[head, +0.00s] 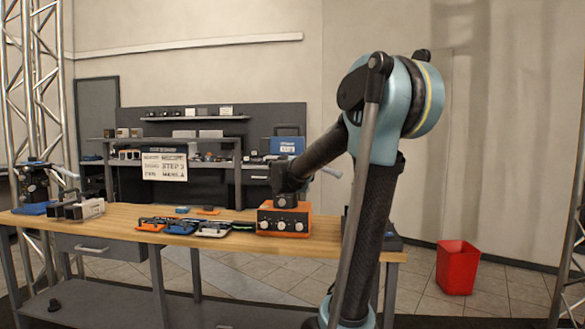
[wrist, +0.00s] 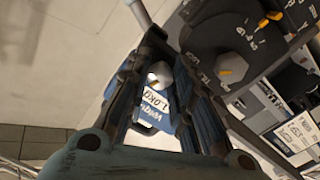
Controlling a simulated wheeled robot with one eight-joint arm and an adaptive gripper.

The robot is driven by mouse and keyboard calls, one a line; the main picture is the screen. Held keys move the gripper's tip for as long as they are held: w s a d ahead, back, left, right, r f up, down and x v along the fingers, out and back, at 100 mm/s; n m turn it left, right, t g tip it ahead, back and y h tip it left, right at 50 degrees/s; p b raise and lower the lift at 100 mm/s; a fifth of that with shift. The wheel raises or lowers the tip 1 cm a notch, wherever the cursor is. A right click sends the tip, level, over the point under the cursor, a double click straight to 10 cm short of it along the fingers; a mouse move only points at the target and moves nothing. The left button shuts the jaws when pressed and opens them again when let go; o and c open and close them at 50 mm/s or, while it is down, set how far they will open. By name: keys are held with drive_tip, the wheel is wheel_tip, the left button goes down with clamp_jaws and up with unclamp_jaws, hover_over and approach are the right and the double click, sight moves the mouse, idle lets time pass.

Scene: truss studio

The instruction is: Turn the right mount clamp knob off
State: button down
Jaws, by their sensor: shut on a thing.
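An orange box (head: 263,217) with three pale knobs on its front stands on the bench. My gripper (head: 286,200) is dark and comes down over the top of this box in the head view; its fingertips are hard to make out there. In the wrist view its two ribbed fingers (wrist: 158,50) are closed in around a small pale knob (wrist: 160,74), with a blue lettered label (wrist: 152,107) behind it. A grey knob with an orange mark (wrist: 231,68) sits on a dark plate to the right. I cannot tell from the views which knob is the right mount clamp's, nor its setting.
Clamps and tools (head: 185,226) lie on the wooden bench (head: 120,217) left of the box. A blue case (head: 287,146) stands on the shelf behind. A red bin (head: 457,268) is on the floor at right. The bench middle behind the tools is mostly clear.

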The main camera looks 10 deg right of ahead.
drive_tip(key=n, duration=1.2)
drive_tip(key=shift+a+f+n, duration=0.1)
drive_tip(key=shift+a+n, duration=0.1)
drive_tip(key=shift+n, duration=0.1)
idle(0.4)
drive_tip(key=c, duration=1.4)
unclamp_jaws()
drive_tip(key=shift+w+f, duration=0.1)
drive_tip(key=v, duration=1.2)
